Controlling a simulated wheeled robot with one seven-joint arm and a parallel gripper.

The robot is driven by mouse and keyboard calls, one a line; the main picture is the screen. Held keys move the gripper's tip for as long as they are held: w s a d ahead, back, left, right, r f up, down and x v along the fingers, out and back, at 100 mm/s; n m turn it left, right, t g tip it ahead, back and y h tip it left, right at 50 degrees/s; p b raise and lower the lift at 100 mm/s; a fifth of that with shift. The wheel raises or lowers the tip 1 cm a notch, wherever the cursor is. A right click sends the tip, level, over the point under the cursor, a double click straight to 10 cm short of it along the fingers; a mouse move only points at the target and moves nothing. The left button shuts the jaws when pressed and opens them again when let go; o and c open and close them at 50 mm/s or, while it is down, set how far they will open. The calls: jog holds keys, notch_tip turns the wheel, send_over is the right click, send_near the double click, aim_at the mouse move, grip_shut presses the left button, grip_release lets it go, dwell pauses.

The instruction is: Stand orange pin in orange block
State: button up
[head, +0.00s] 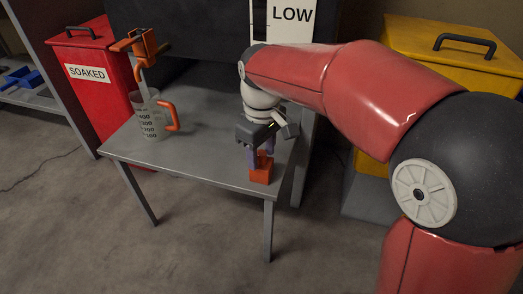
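The orange block (260,176) sits on the grey table near its front right corner. My gripper (260,158) points down right over the block, its fingertips at or just above the block's top. A bit of orange shows between the fingers. I cannot tell whether it is the orange pin or part of the block. No pin shows clearly apart from the block. The finger gap and any grip are too small and partly hidden to judge.
A clear measuring jug (152,118) with an orange handle stands at the table's back left. An orange clamp-like object (144,46) rises above it. A red SOAKED bin (92,75) and a yellow bin (452,50) stand behind. The table's middle (205,150) is clear.

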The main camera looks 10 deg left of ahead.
notch_tip(320, 180, up, 8)
jog(key=shift+f+p, duration=0.15)
jog(key=shift+p, duration=1.05)
jog(key=shift+d+r, duration=0.25)
jog(key=s+d+r+m+t+p, duration=0.1)
jog(key=s+d+r+m+p, duration=0.15)
jog(key=d, duration=0.45)
jog(key=s+d+r+m+t+p, duration=0.1)
jog(key=s+d+r+m+p, duration=0.1)
jog(key=d+r+m, duration=0.3)
jog(key=s+d+f+m+t+p, duration=0.1)
jog(key=s+d+m+t+p, duration=0.2)
jog(key=s+d, duration=0.7)
jog(key=d+m+p, duration=0.2)
jog(key=d, duration=0.1)
jog(key=shift+s+d+f+t, duration=0.15)
jog(key=shift+d+t, duration=0.1)
jog(key=shift+t, duration=0.05)
